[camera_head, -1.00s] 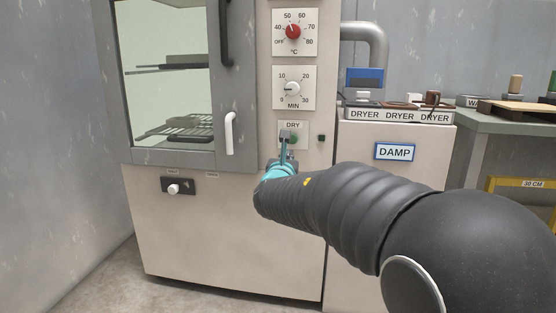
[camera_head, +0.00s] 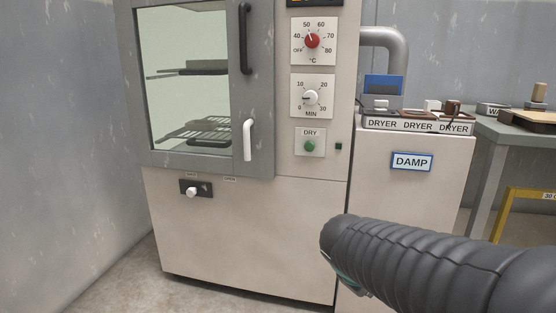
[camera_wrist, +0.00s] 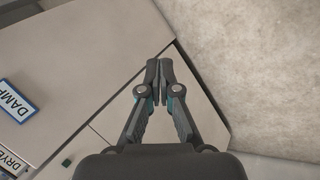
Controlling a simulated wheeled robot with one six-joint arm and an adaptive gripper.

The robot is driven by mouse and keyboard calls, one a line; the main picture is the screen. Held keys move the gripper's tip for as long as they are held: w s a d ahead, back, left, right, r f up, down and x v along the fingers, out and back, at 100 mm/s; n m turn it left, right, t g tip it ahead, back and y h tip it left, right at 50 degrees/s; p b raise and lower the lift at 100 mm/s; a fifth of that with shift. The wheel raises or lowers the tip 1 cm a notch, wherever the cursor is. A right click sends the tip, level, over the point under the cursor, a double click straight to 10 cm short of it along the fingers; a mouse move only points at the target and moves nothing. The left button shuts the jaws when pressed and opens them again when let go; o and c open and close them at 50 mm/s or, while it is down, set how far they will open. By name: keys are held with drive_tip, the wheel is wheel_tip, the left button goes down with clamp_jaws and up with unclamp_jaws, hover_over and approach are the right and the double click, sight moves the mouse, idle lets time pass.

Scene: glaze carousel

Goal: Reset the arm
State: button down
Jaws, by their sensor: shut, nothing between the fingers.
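My gripper (camera_wrist: 159,68) is shut and empty in the wrist view, with its fingertips together. It points down over the gap between the cabinets and the floor. In the head view my arm comes in from the lower right, in front of the dryer cabinet (camera_head: 245,235). There the gripper is mostly hidden behind the wrist, with only a bit of teal showing. The green DRY button (camera_head: 310,146) is in plain view, clear of the gripper.
The dryer's glass door (camera_head: 190,78) is shut, with racks inside. Its temperature knob (camera_head: 312,41) and timer knob (camera_head: 311,97) are above the button. The DAMP cabinet (camera_head: 405,190) stands to the right, with several small items on top. A grey table (camera_head: 510,130) is farther right.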

drive_tip(key=s+a+r+m+y+p, duration=0.1)
drive_tip(key=s+r+m+y+p, duration=0.1)
drive_tip(key=s, duration=0.5)
drive_tip(key=s+a+r+m+y+p, duration=0.1)
drive_tip(key=s+r+m+p, duration=0.3)
drive_tip(key=s, duration=0.4)
wheel_tip(320, 180, up, 2)
drive_tip(key=shift+a+r+m+t+y, duration=0.1)
drive_tip(key=shift+a+m+t+y, duration=0.2)
drive_tip(key=shift+m+y, duration=0.45)
idle(0.8)
